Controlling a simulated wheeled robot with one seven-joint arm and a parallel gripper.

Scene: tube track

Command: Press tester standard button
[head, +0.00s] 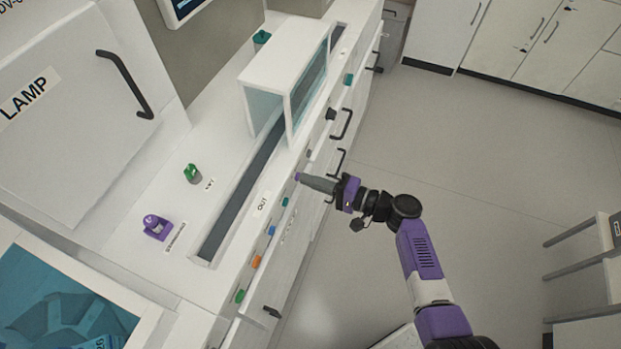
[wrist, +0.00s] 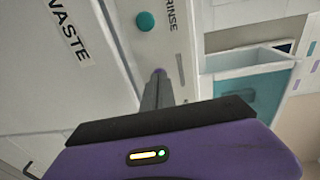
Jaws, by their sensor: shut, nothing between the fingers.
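A small purple button (head: 298,176) shows on the front edge of the white bench, at the end of a row of coloured buttons. My gripper (head: 303,178) is shut and empty, its grey fingertips right at the purple button. In the wrist view the shut fingers (wrist: 158,78) point at the front panel, and a sliver of purple (wrist: 158,71) shows just past the tips. The fingers hide most of the button and any label by it. I cannot tell whether they touch it or whether it is pressed in.
A teal button (wrist: 145,21) by the word RINSE is beside the fingers. Blue (head: 270,230), orange (head: 256,261) and green (head: 240,296) buttons continue the row. A purple holder (head: 156,226) and a green piece (head: 191,173) stand on the bench top.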

